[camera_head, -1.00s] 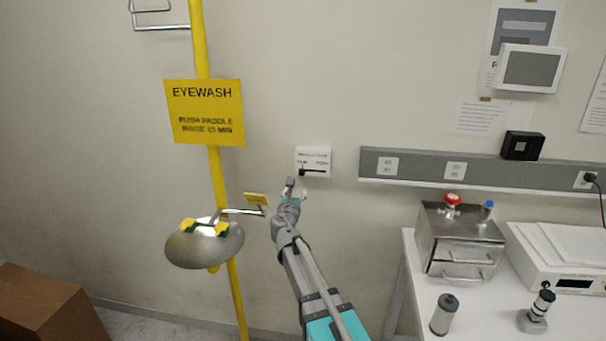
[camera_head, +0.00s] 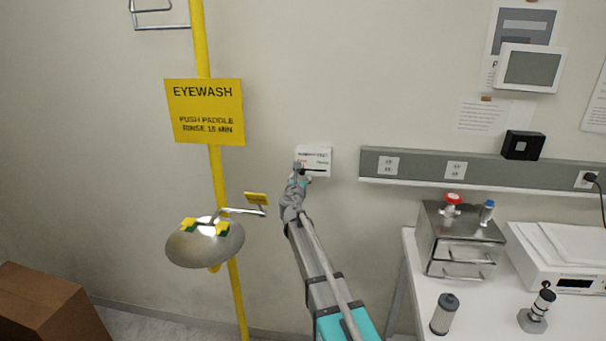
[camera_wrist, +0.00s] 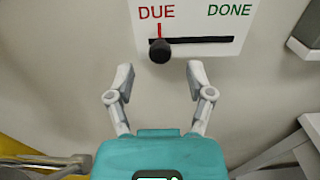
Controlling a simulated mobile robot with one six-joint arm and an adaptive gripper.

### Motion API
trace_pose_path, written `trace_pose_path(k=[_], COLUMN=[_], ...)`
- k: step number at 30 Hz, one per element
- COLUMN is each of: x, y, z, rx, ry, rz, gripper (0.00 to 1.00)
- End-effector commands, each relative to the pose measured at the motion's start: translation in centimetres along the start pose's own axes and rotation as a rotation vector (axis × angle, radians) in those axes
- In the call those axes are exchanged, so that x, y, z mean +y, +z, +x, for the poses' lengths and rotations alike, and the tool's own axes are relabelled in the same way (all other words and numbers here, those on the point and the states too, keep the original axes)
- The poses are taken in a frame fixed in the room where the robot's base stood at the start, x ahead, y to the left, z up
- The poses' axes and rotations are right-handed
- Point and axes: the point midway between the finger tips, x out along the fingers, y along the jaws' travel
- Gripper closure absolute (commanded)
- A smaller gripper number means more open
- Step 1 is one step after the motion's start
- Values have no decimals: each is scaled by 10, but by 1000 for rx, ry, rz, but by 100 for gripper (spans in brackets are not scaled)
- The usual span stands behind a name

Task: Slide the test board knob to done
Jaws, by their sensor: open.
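The white test board (camera_head: 322,158) is on the wall. In the wrist view the board (camera_wrist: 225,30) reads DUE in red at left and DONE in green at right, above a black horizontal slot (camera_wrist: 205,40). The dark round knob (camera_wrist: 160,51) sits at the left end of the slot, under DUE. My gripper (camera_wrist: 157,75) is open, with its two fingers apart. The knob shows between and just beyond the fingertips. In the head view my gripper (camera_head: 300,172) covers the board's lower left.
A yellow eyewash sign (camera_head: 205,112) on a yellow pole and a metal bowl (camera_head: 200,246) stand left of my arm. A grey socket rail (camera_head: 420,168) runs along the wall at right. A white bench (camera_head: 415,285) with a metal box (camera_head: 455,242) is below.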

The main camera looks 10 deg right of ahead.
Motion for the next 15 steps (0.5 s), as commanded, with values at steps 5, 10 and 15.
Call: trace_pose_path(k=[5,10,15], x=[0,0,-1], y=[0,0,0], z=[26,37,40], rx=[0,0,0], ry=[0,0,0], rz=[0,0,0], gripper=[32,32,32])
